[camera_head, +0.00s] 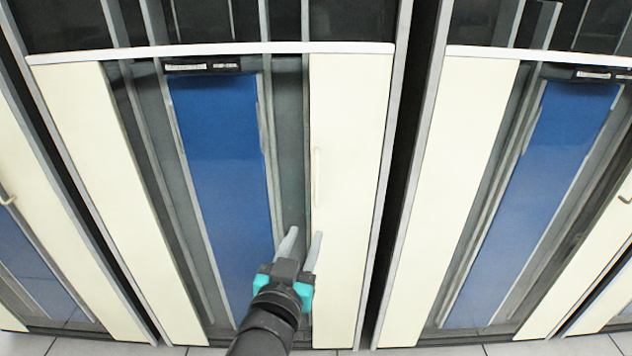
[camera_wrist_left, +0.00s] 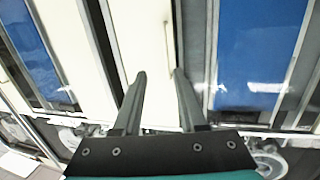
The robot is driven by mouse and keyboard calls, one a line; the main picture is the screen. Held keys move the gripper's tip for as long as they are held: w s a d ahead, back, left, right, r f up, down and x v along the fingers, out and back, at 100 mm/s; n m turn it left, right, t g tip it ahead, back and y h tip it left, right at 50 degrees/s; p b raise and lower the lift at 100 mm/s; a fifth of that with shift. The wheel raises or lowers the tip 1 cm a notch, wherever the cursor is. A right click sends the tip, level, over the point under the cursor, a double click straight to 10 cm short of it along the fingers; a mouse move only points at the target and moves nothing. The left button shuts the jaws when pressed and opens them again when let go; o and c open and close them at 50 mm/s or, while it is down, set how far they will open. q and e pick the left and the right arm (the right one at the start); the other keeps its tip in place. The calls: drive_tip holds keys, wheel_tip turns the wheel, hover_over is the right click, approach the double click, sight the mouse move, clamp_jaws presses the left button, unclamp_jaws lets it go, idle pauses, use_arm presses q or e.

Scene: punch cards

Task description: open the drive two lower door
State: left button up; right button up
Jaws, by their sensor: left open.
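The lower door (camera_head: 347,250) in front of me is a pair of cream panels around a blue panel (camera_head: 215,140), under a white ledge. A thin upright handle (camera_head: 316,178) is on its right cream panel. The door looks shut. Its label is too small to read, so I cannot tell its number. My left gripper (camera_head: 303,236) is open and empty, below the handle, with its fingers pointing up towards it. In the left wrist view the handle (camera_wrist_left: 167,38) appears beyond the gap between the open fingertips (camera_wrist_left: 159,74). The gripper is apart from the handle. My right gripper is not in view.
A similar cabinet with a blue panel (camera_head: 545,170) stands to the right, past a dark gap (camera_head: 402,190). Another cabinet (camera_head: 25,255) is at the left edge. Dark upper sections are above the ledge. Pale floor tiles (camera_head: 90,347) show along the bottom.

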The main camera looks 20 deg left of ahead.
use_arm(q)
wheel_tip(320, 180, up, 3)
drive_tip(key=t, duration=0.1)
drive_tip(key=b, duration=0.3)
approach(317, 172)
drive_tip(key=shift+n+y, duration=0.3)
drive_tip(key=shift+y, duration=0.1)
drive_tip(key=w, duration=0.7)
drive_tip(key=shift+a, duration=0.1)
drive_tip(key=shift+w+a+b, duration=0.1)
drive_tip(key=shift+w+b, duration=0.25)
drive_tip(key=shift+w, duration=0.6)
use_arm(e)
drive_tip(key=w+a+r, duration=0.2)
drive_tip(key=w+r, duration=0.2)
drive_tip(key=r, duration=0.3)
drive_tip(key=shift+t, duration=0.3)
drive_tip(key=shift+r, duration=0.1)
use_arm(q)
clamp_jaws()
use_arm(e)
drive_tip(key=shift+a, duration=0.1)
